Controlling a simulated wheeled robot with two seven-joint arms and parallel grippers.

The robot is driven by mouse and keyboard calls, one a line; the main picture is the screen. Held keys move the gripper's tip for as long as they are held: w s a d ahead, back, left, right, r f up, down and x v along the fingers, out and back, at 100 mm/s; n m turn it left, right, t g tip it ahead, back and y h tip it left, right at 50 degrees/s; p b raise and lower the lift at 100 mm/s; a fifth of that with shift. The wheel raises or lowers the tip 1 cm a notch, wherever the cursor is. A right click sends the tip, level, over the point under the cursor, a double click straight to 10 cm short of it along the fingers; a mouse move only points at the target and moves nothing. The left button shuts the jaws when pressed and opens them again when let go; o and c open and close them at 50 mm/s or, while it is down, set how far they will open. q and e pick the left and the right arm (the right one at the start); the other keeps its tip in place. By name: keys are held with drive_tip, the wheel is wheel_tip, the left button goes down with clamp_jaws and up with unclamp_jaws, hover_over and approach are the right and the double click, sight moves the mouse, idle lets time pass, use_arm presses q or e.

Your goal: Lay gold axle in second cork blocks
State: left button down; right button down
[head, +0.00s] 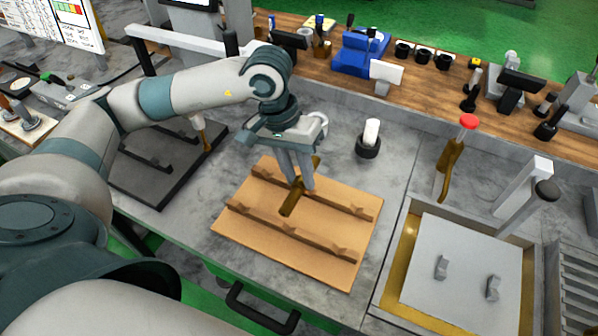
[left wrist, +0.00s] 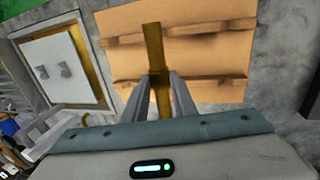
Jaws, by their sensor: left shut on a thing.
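My left gripper (head: 302,186) is shut on the gold axle (head: 291,203) and holds it over the cork board (head: 235,233). The board carries two notched cork block strips, a far one (head: 335,204) and a near one (head: 318,248). The axle points across both strips, tilted in the head view. In the left wrist view the axle (left wrist: 153,45) stands out beyond the fingers (left wrist: 160,92) and crosses in front of a strip (left wrist: 210,28). I cannot tell whether it touches the blocks. My right gripper is not in view.
A dark tray (head: 150,190) lies left of the board. A black holder with a white cylinder (head: 369,138) stands behind it. Bare grey bench lies around the board.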

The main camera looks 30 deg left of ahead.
use_arm(q)
drive_tip(key=shift+a+x, duration=0.2)
drive_tip(key=shift+x, duration=0.65)
drive_tip(key=shift+a+x, duration=0.15)
drive_tip(key=shift+x, duration=0.65)
drive_tip(key=shift+a+x, duration=0.2)
drive_tip(key=shift+x, duration=0.65)
drive_tip(key=shift+s+f+b, duration=0.1)
drive_tip(key=shift+f+b, duration=0.8)
drive_tip(key=shift+f, duration=0.05)
drive_tip(key=shift+f+b, duration=0.65)
drive_tip(key=shift+b, duration=0.25)
drive_tip(key=c, duration=1.4)
unclamp_jaws()
drive_tip(key=shift+o, duration=0.2)
drive_tip(key=p+v, duration=0.4)
drive_tip(key=v, duration=1.3)
drive_tip(key=shift+r, duration=0.2)
drive_tip(key=shift+a+r, duration=0.1)
